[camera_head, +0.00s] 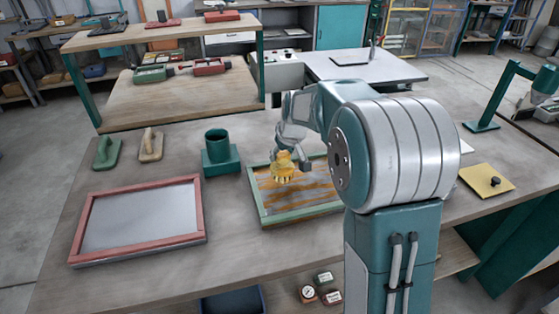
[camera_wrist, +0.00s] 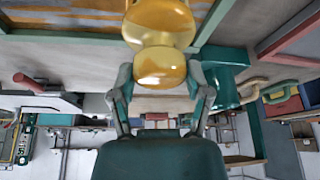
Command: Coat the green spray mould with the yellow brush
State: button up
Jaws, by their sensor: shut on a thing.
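The green spray mould (camera_head: 300,216) is a shallow green-framed tray on the workbench, left of my arm. Orange-brown streaks cross its grey inner surface, and my arm hides its right end. The yellow brush (camera_head: 283,170) is in my gripper (camera_head: 294,153), bristles down over the left part of the mould. I cannot tell whether the bristles touch the surface. In the wrist view my gripper (camera_wrist: 160,84) has its fingers on both sides of the rounded yellow brush (camera_wrist: 160,25). The mould's green rim (camera_wrist: 60,37) shows at upper left there.
A red-framed panel (camera_head: 84,238) lies at the bench's front left. A green cup holder (camera_head: 221,158) stands close behind the mould's left side, with green (camera_head: 107,153) and beige (camera_head: 151,146) hand tools further left. A yellow plate (camera_head: 487,181) lies at right. Bare bench lies before the mould.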

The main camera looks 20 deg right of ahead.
jog(key=shift+d+r, duration=0.1)
jog(key=shift+r, duration=0.75)
jog(key=shift+a+r, duration=0.35)
jog(key=shift+r, duration=0.3)
jog(key=shift+a+r, duration=0.3)
jog(key=shift+r, duration=0.3)
jog(key=shift+d, duration=0.45)
